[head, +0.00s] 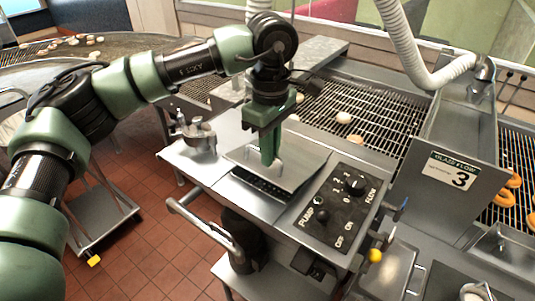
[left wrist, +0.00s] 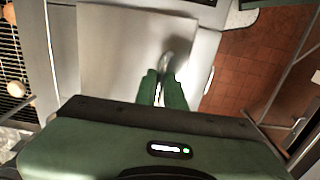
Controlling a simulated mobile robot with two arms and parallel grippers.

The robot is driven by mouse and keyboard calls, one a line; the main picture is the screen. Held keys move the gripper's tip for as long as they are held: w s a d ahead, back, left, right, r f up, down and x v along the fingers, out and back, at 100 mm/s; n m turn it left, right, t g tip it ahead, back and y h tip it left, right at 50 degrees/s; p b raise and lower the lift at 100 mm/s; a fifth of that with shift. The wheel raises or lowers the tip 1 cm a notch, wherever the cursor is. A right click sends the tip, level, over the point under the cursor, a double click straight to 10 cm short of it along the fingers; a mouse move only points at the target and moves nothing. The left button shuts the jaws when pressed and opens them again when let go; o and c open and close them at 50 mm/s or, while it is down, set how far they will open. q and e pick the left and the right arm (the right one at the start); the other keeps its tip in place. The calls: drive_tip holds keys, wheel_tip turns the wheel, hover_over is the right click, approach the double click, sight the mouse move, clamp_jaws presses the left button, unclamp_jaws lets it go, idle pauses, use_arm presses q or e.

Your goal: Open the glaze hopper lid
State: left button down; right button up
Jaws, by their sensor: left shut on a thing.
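The glaze hopper lid (head: 304,170) is a flat square metal plate on the counter beside the control panel. In the head view a dark gap shows under its front edge, so it looks slightly raised there. In the left wrist view the lid (left wrist: 112,50) fills the upper middle. My left gripper (head: 268,160) points down at the lid and is shut on its small metal handle (left wrist: 167,62). The fingers hide part of the handle. My right gripper is not in view.
A black control panel (head: 338,208) with pump and flow knobs sits right of the lid. A metal cup (head: 200,136) stands left of it. A conveyor grid (head: 375,118) with doughnuts runs behind. A rail handle (head: 205,228) juts out in front. A "Glaze Flow 3" sign (head: 450,171) stands at right.

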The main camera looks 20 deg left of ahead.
use_arm(q)
drive_tip(key=shift+w+d+r+p, duration=0.2)
drive_tip(key=shift+w+r+p, duration=0.35)
drive_tip(key=shift+r, duration=0.25)
drive_tip(key=shift+w+d+r+p, duration=0.15)
drive_tip(key=shift+w+r+p, duration=0.3)
drive_tip(key=shift+r, duration=0.3)
drive_tip(key=shift+w+d+r, duration=0.1)
drive_tip(key=shift+w+r, duration=0.1)
drive_tip(key=shift+w, duration=0.05)
drive_tip(key=w+d+r+p, duration=0.2)
drive_tip(key=w+p, duration=0.1)
drive_tip(key=w, duration=0.3)
drive_tip(key=w+d+r+p, duration=0.2)
drive_tip(key=w+p, duration=0.1)
drive_tip(key=w, duration=0.2)
drive_tip(key=shift+w+d+r, duration=0.15)
drive_tip(key=shift+w+r, duration=0.15)
drive_tip(key=shift+w, duration=0.05)
